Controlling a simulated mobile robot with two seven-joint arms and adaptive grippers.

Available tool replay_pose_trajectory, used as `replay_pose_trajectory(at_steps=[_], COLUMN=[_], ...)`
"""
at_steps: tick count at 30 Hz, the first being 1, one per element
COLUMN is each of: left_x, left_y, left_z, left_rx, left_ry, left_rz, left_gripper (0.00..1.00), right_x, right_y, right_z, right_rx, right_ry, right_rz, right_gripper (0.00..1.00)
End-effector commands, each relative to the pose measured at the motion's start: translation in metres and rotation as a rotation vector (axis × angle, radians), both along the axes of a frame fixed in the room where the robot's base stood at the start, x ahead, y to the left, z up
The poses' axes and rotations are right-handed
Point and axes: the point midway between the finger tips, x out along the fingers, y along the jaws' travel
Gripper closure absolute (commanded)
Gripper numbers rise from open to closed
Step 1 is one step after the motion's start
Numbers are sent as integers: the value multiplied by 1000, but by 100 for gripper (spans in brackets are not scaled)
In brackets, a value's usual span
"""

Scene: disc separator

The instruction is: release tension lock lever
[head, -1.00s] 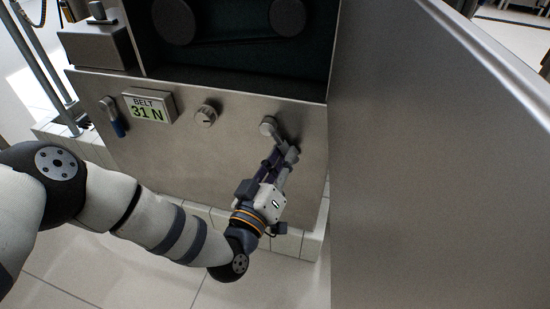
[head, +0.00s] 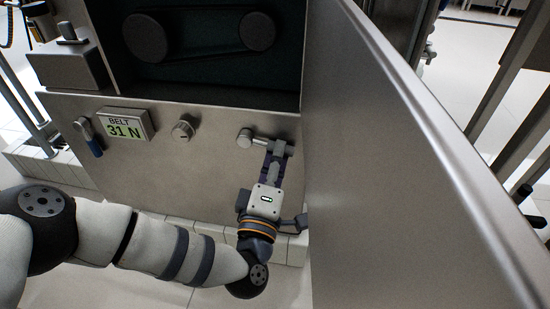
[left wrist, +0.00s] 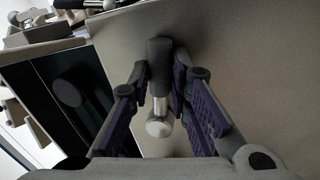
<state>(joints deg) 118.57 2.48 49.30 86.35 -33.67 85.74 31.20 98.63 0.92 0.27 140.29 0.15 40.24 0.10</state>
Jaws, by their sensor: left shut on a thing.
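A metal lever on a round hub (head: 245,138) sits at the right of the machine's front panel, pointing right and slightly down. My left gripper (head: 275,152) comes from below and is shut on the lever's outer end. The left wrist view shows the lever's dark grip (left wrist: 160,62) between the two purple-padded fingers, with the shiny metal hub end (left wrist: 159,126) nearer the camera. The fingers partly hide the grip in the head view. A display (head: 125,123) on the panel reads BELT 31 N. My right gripper is not in view.
A small round knob (head: 183,129) and a blue-handled lever (head: 91,138) are also on the panel. Above is a dark recess with a belt on two pulleys (head: 146,37). A large metal door (head: 400,190) stands close to the right of my left gripper.

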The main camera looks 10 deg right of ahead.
Motion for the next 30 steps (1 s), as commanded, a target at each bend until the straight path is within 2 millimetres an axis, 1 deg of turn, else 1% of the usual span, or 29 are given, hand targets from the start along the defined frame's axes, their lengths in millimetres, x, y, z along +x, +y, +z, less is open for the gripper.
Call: replay_pose_trajectory(at_steps=[7, 19, 20, 21, 22, 30], left_x=[-1, -1, -1, -1, -1, -1], left_y=[-2, -2, -2, -2, -2, -1], left_z=[3, 4, 4, 4, 4, 3], left_rx=[-41, -47, -47, -47, -46, -43], left_ry=[15, 15, 15, 15, 14, 14], left_rz=[-2, -3, -3, -3, -3, -1], left_gripper=[100, 100, 78, 69, 62, 62], right_x=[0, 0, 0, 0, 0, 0], right_y=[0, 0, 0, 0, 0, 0], right_z=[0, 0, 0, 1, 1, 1], right_rx=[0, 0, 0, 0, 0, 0], right_ry=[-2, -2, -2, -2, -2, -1], right_rz=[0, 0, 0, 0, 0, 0], right_gripper=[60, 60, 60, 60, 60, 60])
